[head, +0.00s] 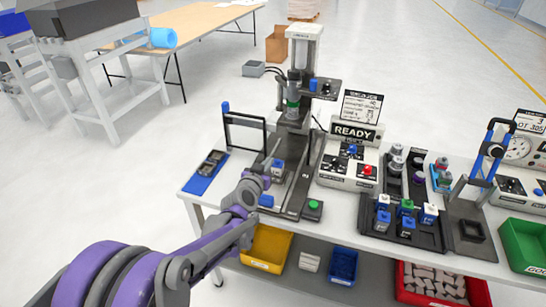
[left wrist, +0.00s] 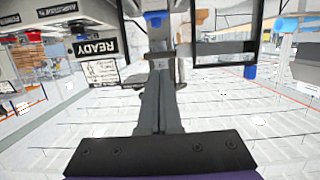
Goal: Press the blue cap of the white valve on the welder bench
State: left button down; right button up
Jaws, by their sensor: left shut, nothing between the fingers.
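The white valve with its blue cap (head: 278,164) stands in the holder of the welder (head: 292,130), below its upright head. A blue cap on a pale body also shows at the top edge of the left wrist view (left wrist: 155,16). My left gripper (head: 274,148) reaches in from the left, beside the valve and close to it. Its fingers are together and empty, and they also show in the left wrist view (left wrist: 160,68). Whether they touch the cap I cannot tell. My right gripper is not in view.
A frame with a blue knob (head: 225,107) stands left of the welder. A READY box (head: 352,155) with coloured buttons stands on the right. A black tray (head: 385,232) holds several capped valves. A green button (head: 315,206) sits at the bench's front edge.

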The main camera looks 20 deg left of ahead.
pick_arm(q)
jog(key=shift+v, duration=0.95)
jog(key=s+d+f+g, duration=0.1)
jog(key=s+f+g, duration=0.1)
jog(key=s, duration=0.9)
jog(key=s+d+f+g, duration=0.1)
jog(key=s+f+g, duration=0.2)
jog(key=s, duration=0.8)
jog(key=s+d+f+g, duration=0.1)
jog(key=s+g, duration=0.3)
jog(key=s, duration=0.7)
jog(key=shift+s+d+f+g+y, duration=0.25)
jog(key=shift+f+g+y, duration=0.05)
jog(key=shift+f, duration=0.4)
jog(key=c, duration=1.6)
grip_release()
